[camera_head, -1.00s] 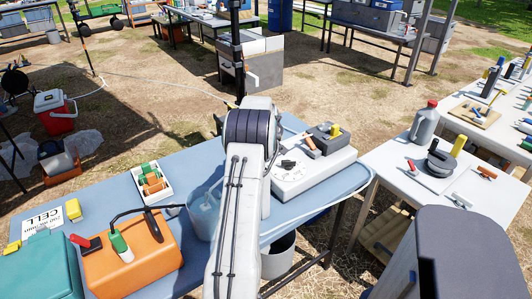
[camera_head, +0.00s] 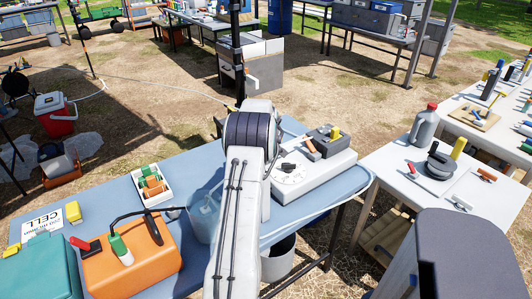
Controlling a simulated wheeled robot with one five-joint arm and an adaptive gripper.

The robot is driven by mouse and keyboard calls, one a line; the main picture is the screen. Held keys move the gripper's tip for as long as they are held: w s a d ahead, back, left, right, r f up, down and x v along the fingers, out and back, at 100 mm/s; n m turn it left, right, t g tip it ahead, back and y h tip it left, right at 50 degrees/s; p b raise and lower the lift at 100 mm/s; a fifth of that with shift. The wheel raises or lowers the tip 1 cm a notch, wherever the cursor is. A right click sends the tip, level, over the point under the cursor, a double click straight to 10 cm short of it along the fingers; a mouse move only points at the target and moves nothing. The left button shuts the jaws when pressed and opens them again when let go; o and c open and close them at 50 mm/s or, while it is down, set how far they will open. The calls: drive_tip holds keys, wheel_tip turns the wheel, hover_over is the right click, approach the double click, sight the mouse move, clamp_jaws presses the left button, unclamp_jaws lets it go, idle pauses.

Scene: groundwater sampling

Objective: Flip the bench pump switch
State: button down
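A pale grey box that looks like the bench pump (camera_head: 322,172) stands on the right part of the blue table (camera_head: 188,160). A small black knob (camera_head: 288,167) sits on its top at the left, with markings round it. A dark block (camera_head: 327,142) with a yellow piece and an orange-red piece beside it is on top too. I cannot tell which part is the switch. My arm rises through the middle of the picture and covers the box's left side. My gripper does not show; it is hidden behind my arm or out of view.
An orange case (camera_head: 150,262) with a cable, a white tray (camera_head: 165,199) of green and orange pieces and a clear tub (camera_head: 202,218) stand on the blue table's left. A white table (camera_head: 398,178) with a grey bottle (camera_head: 423,124) is at the right.

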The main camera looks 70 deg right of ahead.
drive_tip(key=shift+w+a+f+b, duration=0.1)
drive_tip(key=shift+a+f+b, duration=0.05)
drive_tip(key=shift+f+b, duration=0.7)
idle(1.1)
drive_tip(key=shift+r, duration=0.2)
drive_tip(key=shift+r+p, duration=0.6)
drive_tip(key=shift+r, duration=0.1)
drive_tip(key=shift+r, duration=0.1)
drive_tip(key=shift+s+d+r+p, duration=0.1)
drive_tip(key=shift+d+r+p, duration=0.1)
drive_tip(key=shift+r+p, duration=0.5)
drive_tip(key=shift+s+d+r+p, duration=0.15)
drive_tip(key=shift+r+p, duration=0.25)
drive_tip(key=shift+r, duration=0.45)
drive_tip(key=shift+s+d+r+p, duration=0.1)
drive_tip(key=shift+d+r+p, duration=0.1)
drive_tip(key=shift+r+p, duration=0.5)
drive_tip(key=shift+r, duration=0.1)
